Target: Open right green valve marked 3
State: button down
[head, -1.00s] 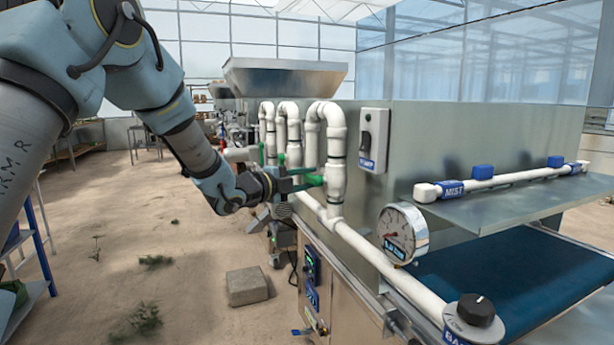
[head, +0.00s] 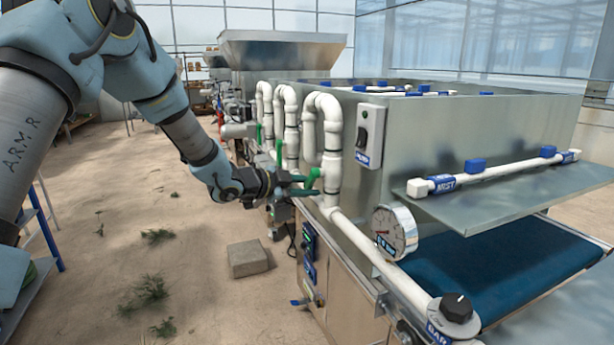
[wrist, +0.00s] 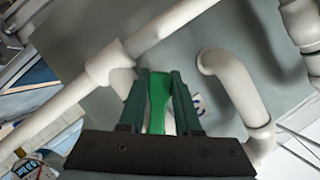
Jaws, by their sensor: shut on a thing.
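The right green valve handle (head: 313,177) sits on the front white pipe stand, the one nearest me. It tilts upward beside the pipe in the head view. My gripper (head: 304,187) is at this handle, level with the lower part of the pipe stand. In the wrist view the green handle (wrist: 158,103) lies between the two dark green fingers of my gripper (wrist: 160,95), which are shut on it. The number 3 marking cannot be read.
Two other green handles, the middle one (head: 279,152) and the far one (head: 258,133), stand on neighbouring pipes. A white switch box (head: 370,135), a pressure gauge (head: 394,231) and a black knob (head: 457,308) are to the right. A concrete block (head: 248,259) lies on the floor.

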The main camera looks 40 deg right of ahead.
jog(key=shift+s+f, duration=0.1)
jog(key=shift+f, duration=0.05)
dwell(0.4)
jog(key=c, duration=0.6)
grip_release()
jog(key=shift+a, duration=0.1)
jog(key=b+v, duration=0.2)
jog(key=v, duration=0.8)
jog(key=shift+a+r, duration=0.2)
jog(key=shift+a, duration=0.1)
